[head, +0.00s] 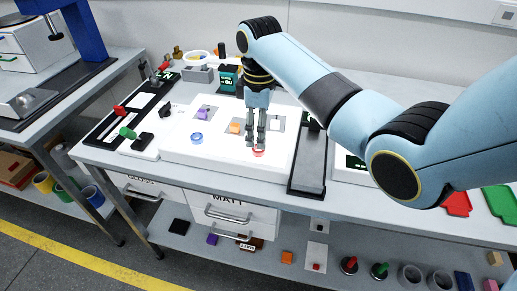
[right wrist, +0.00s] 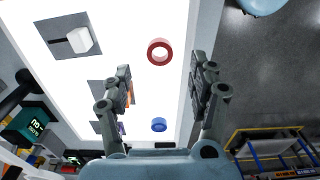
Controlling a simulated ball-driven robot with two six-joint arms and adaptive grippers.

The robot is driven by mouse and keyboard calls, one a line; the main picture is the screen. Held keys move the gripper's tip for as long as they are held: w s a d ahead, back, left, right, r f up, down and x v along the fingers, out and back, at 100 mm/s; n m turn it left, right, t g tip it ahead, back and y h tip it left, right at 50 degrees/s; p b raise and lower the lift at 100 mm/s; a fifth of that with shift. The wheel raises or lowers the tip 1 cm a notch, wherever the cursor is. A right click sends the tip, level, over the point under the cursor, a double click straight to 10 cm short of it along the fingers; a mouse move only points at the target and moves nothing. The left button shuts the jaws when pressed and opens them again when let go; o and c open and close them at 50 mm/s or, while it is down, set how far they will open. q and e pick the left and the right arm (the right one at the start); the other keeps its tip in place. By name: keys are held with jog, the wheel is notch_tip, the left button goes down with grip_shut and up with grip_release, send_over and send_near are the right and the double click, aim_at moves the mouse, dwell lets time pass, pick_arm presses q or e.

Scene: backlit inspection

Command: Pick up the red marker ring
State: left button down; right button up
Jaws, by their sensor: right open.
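The red marker ring (head: 258,152) lies flat on the white lit panel (head: 182,152) near its front edge. It also shows in the right wrist view (right wrist: 160,52), beyond and between my open fingers, apart from them. My right gripper (head: 258,143) is open and empty, pointing down just above the ring in the head view. Its two fingers also show in the right wrist view (right wrist: 163,78). My left gripper is in neither view.
A blue ring (head: 197,138), an orange piece (head: 235,127) and a purple piece (head: 202,114) sit on the panel. A dark grey bar fixture (head: 309,162) stands right of it. Green- and red-handled clamps stand at its left. Drawers are below the bench.

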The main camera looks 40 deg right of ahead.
aim_at(259, 150)
notch_tip(259, 150, down, 5)
jog(key=shift+s+d+f+p, duration=0.1)
jog(key=shift+f+p, duration=0.1)
jog(key=shift+p, duration=0.15)
jog(key=c, duration=0.9)
